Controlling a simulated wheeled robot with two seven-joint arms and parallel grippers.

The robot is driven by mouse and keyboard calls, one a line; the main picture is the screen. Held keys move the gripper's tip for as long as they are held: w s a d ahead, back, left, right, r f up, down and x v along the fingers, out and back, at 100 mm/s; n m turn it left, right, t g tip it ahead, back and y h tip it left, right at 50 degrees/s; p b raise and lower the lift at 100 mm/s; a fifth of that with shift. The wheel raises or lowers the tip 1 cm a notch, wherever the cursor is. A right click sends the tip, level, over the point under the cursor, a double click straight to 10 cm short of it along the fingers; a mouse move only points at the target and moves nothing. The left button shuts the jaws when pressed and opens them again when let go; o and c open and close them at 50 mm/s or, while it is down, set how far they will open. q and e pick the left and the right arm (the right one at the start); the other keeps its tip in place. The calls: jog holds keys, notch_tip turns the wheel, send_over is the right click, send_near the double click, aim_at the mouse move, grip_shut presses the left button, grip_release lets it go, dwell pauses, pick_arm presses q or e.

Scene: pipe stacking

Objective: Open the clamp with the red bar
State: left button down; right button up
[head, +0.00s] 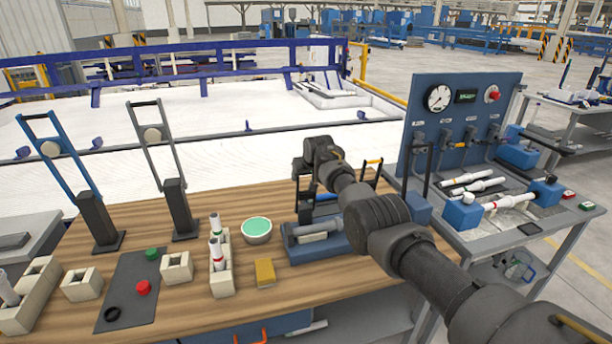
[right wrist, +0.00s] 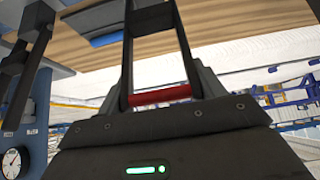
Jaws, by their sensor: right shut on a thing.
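In the right wrist view, the red bar (right wrist: 160,95) spans the two dark side arms of the clamp's lever (right wrist: 183,50). My right gripper (right wrist: 160,88) is shut on the bar, with one grey finger at each side. In the head view my right gripper (head: 313,160) is at the back of the bench, above the blue fixture (head: 325,248). The red bar is hidden there behind my arm. A grey pipe piece (head: 318,226) lies in the fixture. My left gripper is not in view.
Blue (head: 60,165) and grey (head: 158,155) levers stand at the bench's left. A bowl (head: 257,230), a yellow block (head: 265,272) and pipe holders (head: 222,275) are near the fixture. A gauge panel (head: 455,125) stands at right.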

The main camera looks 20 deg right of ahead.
jog(key=shift+r, duration=0.15)
jog(key=o, duration=1)
jog(key=shift+o, duration=1)
jog(key=shift+s+r, duration=0.4)
jog(key=shift+r, duration=0.1)
jog(key=b+v, duration=0.2)
jog(key=v, duration=0.7)
jog(key=shift+a+r, duration=0.1)
